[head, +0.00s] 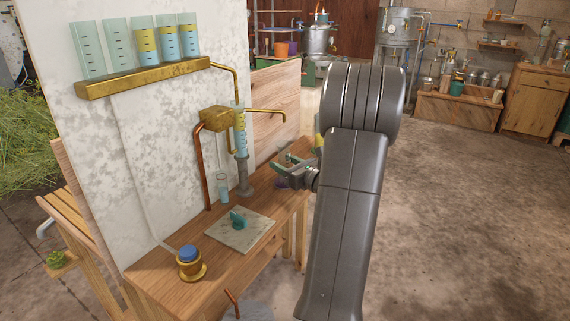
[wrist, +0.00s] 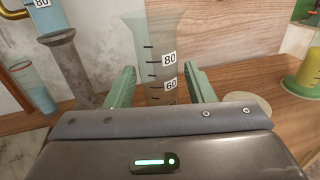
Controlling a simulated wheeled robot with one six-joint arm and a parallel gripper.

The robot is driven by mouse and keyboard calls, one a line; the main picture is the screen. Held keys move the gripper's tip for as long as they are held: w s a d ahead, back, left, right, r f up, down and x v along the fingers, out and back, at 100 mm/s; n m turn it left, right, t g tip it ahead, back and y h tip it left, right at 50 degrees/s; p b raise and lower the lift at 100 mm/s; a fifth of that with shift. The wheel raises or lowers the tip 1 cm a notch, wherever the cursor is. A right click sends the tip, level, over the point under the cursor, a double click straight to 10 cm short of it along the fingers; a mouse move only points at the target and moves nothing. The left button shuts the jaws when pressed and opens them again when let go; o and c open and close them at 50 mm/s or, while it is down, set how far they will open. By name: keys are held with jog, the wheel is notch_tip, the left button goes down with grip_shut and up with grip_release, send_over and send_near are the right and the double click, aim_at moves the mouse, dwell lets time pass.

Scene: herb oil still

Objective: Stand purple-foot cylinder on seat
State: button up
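A clear, empty-looking measuring cylinder (wrist: 160,65) with marks 60 and 80 stands upright between my gripper's fingers in the wrist view; its foot is hidden there by my gripper body. My gripper (wrist: 160,88) has two green fingers, one either side of it, with what look like narrow gaps. In the head view my gripper (head: 284,172) is low over the far end of the bench, and a small purple patch (head: 281,184), perhaps the foot, shows below it. A flat pale disc (wrist: 250,104) lies on the bench to the right; I cannot tell if it is the seat.
A grey pedestal (head: 243,187) bears a filled cylinder (head: 240,133) by the brass spout box (head: 215,119). A small glass (head: 223,187) stands left.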

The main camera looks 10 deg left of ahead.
jog(key=shift+r, duration=0.15)
jog(key=shift+r, duration=0.2)
jog(key=v, duration=1.2)
jog(key=shift+p, duration=0.45)
jog(key=shift+f, duration=0.1)
dwell(1.2)
